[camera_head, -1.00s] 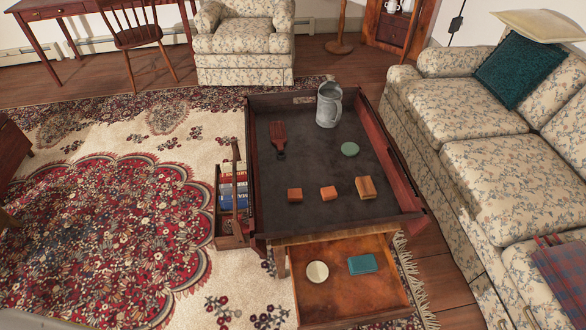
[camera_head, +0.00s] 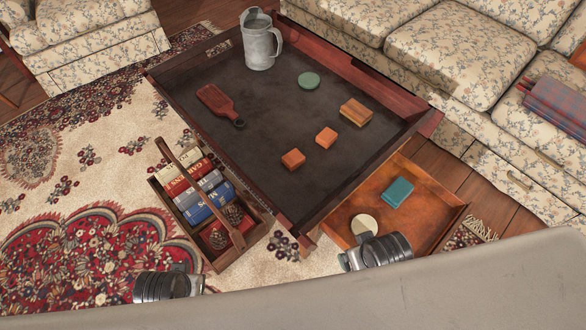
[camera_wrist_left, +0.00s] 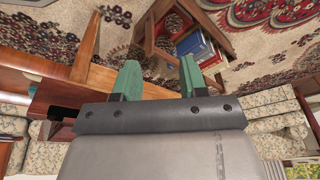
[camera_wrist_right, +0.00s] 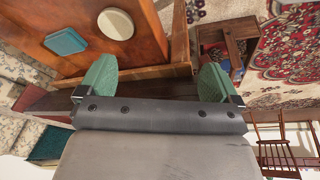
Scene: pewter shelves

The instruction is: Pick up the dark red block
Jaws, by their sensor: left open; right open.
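A dark red piece (camera_head: 215,237), probably the block, lies low in the front end of the wooden caddy (camera_head: 257,233), beside a pinecone; it is partly hidden by the caddy's wall. My right gripper (camera_wrist_right: 157,80) is open and empty, near the open drawer. In the head view only parts of my wrists show, in front of the caddy and drawer; fingertips are not clear.
The low table (camera_head: 270,125) holds a pewter jug (camera_head: 259,45), a paddle (camera_head: 219,103), a green disc (camera_head: 309,81) and orange-brown blocks (camera_head: 293,159). Its open drawer (camera_head: 440,208) holds a teal box (camera_head: 397,192) and cream disc (camera_head: 364,224). Books (camera_head: 207,203) and a handle crowd the caddy.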

